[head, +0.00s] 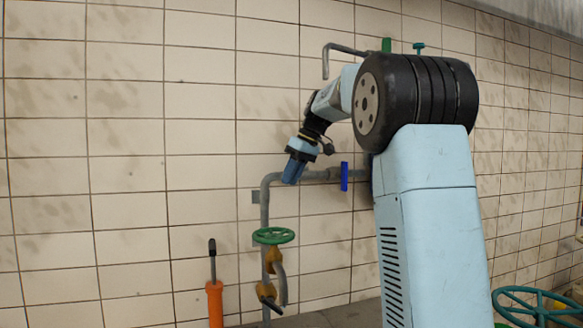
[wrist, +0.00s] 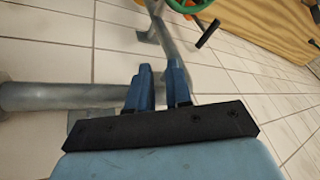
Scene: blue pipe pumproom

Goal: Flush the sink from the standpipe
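A grey pipe (head: 264,205) runs up the tiled wall and bends right in the head view; the wrist view shows it too (wrist: 60,96). A green handwheel (head: 273,236) sits on its upright part, also at the top of the wrist view (wrist: 190,3). Below is a brass-coloured fitting with a dark lever (head: 267,294) and a short grey spout (head: 282,284). A blue handle (head: 344,176) stands on the level pipe. My gripper (head: 292,172) is by the pipe bend; its blue fingers (wrist: 160,78) are slightly apart with nothing between them. No sink basin is clearly visible.
A hooked grey pipe (head: 342,49) and green knobs (head: 386,44) are high behind my arm. An orange-handled tool (head: 214,300) stands upright lower left. A teal wheel (head: 535,306) is at lower right. A grey ledge (head: 345,315) shows at the bottom. The left wall is clear.

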